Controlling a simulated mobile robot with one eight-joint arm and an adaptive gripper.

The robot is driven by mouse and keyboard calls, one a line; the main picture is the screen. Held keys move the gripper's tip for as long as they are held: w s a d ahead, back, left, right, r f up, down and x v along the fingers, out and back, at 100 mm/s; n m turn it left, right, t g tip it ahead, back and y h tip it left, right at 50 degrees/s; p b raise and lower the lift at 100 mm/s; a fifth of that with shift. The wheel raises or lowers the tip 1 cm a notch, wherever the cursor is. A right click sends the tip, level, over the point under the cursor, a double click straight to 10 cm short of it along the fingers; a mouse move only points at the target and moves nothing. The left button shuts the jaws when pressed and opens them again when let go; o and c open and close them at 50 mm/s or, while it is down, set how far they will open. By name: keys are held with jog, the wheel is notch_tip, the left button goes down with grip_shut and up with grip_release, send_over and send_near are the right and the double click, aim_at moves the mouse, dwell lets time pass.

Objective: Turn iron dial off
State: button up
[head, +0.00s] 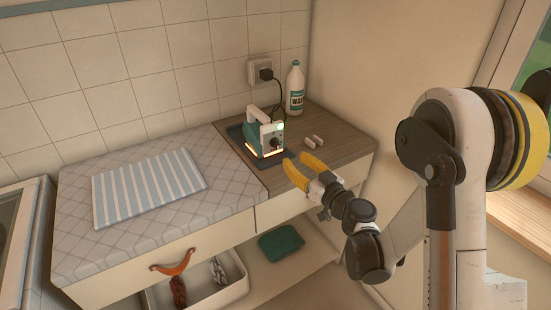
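The iron (262,134) is teal and white and stands on a dark mat (236,134) on the wooden counter. A green light shines near its top right, and an orange-white glow shows along its base. Its dark round dial (275,143) is on the side facing me; its setting is too small to read. My gripper (296,165) has yellow fingers, spread apart and empty. It is just in front of and to the right of the iron, with the fingertips pointing toward it. I cannot tell whether a fingertip touches the mat edge.
A white bottle (295,88) stands behind the iron, near a plugged-in wall outlet (260,72) with a black cord. A striped cloth (150,187) lies on the padded board (225,190). Below are an open drawer (207,296) and a green folded cloth (281,244).

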aim_at(278, 144)
jog(key=shift+w+a+r+p, duration=0.1)
jog(key=shift+w+a+p, duration=0.15)
jog(key=shift+p, duration=0.15)
jog(key=x, duration=0.9)
jog(key=shift+f, duration=0.25)
jog(key=shift+w+a+r, duration=0.15)
jog(key=shift+w+a, duration=0.1)
jog(key=shift+w, duration=0.3)
grip_shut()
